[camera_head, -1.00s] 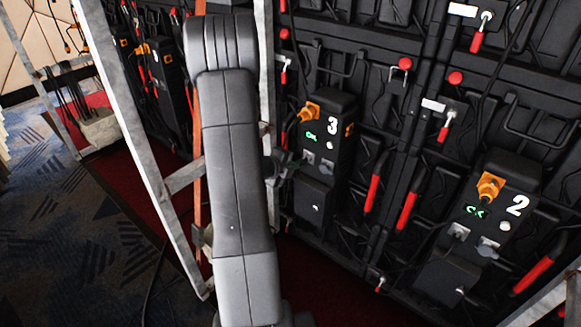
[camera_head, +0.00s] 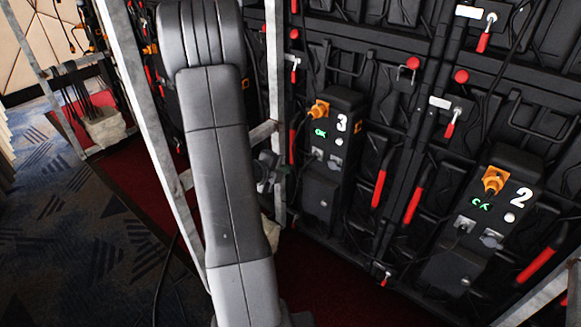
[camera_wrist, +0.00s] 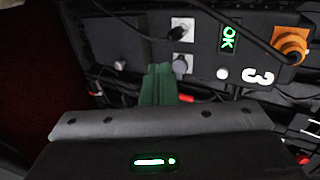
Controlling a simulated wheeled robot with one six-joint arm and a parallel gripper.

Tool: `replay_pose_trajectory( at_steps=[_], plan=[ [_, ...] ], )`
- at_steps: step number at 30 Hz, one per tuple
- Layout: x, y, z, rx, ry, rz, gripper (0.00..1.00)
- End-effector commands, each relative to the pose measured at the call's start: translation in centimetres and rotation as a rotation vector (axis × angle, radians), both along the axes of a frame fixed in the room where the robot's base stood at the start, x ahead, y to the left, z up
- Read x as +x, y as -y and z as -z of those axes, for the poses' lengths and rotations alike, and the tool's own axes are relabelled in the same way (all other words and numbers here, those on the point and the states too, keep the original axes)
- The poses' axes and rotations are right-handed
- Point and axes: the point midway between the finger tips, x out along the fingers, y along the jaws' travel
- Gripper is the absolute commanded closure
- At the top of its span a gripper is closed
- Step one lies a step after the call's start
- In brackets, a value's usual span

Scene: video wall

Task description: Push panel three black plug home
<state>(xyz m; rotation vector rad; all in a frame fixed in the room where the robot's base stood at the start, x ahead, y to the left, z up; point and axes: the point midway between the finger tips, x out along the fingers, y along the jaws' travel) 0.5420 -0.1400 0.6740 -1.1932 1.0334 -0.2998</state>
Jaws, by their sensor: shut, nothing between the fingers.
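The panel three box (camera_head: 326,180) is a black unit with a white 3 and a lit green OK. It shows upside down and tilted in the wrist view (camera_wrist: 215,60). The black plug (camera_wrist: 180,36) with its dark cable sits at a metal socket on it; its exact depth cannot be told. In the head view the plug (camera_head: 317,153) is tiny. My gripper (camera_wrist: 160,70) is shut and empty, its green fingers pointing toward the box's sockets, near the grey round cap (camera_wrist: 181,65).
An orange plug (camera_head: 319,109) sits on the same box. The panel two box (camera_head: 482,220) stands at right with its own orange plug (camera_head: 494,181). Metal frame posts (camera_head: 275,100) stand close to my arm. Red handles (camera_head: 379,188) and loose cables surround the boxes.

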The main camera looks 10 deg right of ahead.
Motion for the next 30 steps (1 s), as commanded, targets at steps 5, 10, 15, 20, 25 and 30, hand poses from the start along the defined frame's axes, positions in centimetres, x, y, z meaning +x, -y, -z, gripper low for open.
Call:
replay_pose_trajectory(
  at_steps=[5, 10, 15, 20, 25, 30],
  plan=[
    [-1.3, -1.7, -1.4, 0.0, 0.0, -0.001, 1.0],
    [-1.8, -2.3, -1.6, 0.001, -0.001, 0.0, 1.0],
    [-1.8, -2.3, -1.6, 0.0, -0.001, 0.001, 1.0],
    [-1.8, -2.2, -1.6, 0.0, -0.001, 0.001, 1.0],
    [-1.2, -1.4, -0.9, -0.001, -0.001, 0.003, 1.0],
    [0.3, 0.6, 0.7, 0.0, -0.002, 0.004, 1.0]
  ],
)
